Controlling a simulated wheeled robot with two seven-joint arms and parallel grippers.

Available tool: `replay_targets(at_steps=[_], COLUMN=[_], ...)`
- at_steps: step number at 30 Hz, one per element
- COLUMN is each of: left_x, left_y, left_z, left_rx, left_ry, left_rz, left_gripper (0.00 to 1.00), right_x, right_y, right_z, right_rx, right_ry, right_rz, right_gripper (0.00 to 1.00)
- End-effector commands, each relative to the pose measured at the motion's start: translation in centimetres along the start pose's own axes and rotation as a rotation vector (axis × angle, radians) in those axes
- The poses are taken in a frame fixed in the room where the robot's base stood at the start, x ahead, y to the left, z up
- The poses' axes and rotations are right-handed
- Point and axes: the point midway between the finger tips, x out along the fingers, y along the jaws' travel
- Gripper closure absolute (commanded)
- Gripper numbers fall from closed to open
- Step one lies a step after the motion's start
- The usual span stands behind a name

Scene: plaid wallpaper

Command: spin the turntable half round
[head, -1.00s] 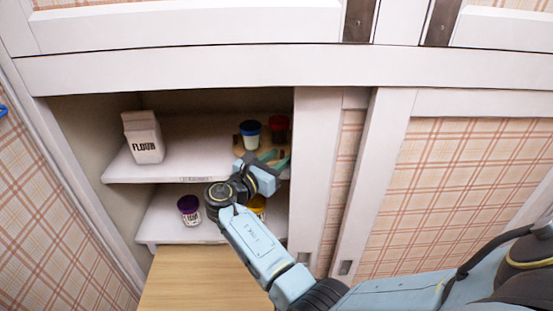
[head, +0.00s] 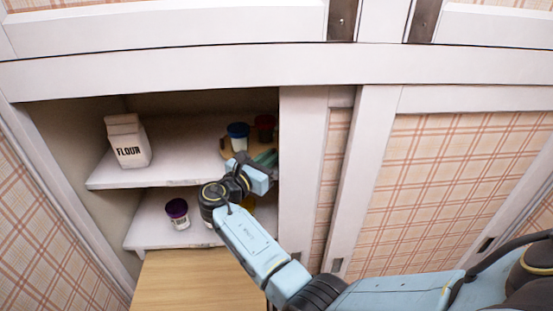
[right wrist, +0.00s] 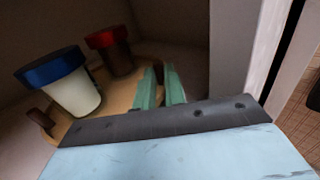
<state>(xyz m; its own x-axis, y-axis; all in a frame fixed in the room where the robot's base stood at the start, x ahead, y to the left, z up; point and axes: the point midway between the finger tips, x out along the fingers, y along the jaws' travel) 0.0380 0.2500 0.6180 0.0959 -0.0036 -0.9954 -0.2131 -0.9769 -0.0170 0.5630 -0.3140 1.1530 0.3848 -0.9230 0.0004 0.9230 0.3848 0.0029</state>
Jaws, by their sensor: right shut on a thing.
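The turntable (right wrist: 120,88) is a round wooden disc on the upper shelf, partly hidden by my right gripper. A short dark peg (right wrist: 40,118) stands at its left rim in the right wrist view. A blue-lidded jar (head: 238,137) and a red-lidded jar (head: 265,126) stand on it; the wrist view shows the blue-lidded jar (right wrist: 70,85) and the red-lidded jar (right wrist: 112,52). My right gripper (head: 266,160) reaches in at the turntable's near right side. My left gripper is out of view.
A flour carton (head: 127,142) stands left on the upper shelf (head: 105,177). A purple-lidded jar (head: 177,213) is on the lower shelf (head: 150,235). A sliding door frame (head: 300,180) stands close right of the gripper. A wooden surface (head: 195,280) lies below.

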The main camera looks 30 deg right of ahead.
Motion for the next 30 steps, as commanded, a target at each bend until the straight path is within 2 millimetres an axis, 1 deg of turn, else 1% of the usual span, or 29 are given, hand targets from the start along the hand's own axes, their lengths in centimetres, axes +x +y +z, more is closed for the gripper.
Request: replay_targets(at_steps=[4, 5, 9, 10, 17, 20, 23, 26, 30], left_x=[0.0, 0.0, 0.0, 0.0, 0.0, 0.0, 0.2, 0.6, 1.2], left_y=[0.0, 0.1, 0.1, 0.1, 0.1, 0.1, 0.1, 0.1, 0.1], left_z=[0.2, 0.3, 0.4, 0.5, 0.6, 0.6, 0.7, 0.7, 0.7], left_rx=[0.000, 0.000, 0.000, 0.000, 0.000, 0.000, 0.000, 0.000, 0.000], left_ry=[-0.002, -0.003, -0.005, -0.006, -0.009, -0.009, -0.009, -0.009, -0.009], left_rz=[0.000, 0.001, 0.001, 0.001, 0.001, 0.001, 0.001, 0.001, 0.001], left_gripper=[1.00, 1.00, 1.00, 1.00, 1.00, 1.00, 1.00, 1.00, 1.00], right_x=[0.1, 0.1, 0.1, 0.1, 0.1, -0.3, -1.4, -3.3, -6.5], right_y=[-0.2, -0.2, -0.3, -0.3, -0.2, -0.2, -0.2, -0.2, -0.2], right_z=[-0.2, -0.2, -0.2, -0.2, -0.1, -0.2, -0.2, -0.3, -0.4], right_rx=[-0.003, -0.003, -0.003, -0.003, -0.002, -0.002, -0.003, -0.001, -0.002], right_ry=[0.002, 0.002, 0.002, 0.002, 0.001, 0.001, 0.002, 0.004, 0.005], right_rz=[-0.009, -0.009, -0.010, -0.009, -0.007, -0.006, -0.006, -0.004, -0.004], right_gripper=[1.00, 0.87, 0.69, 0.67, 0.67, 0.67, 0.67, 0.67, 0.67])
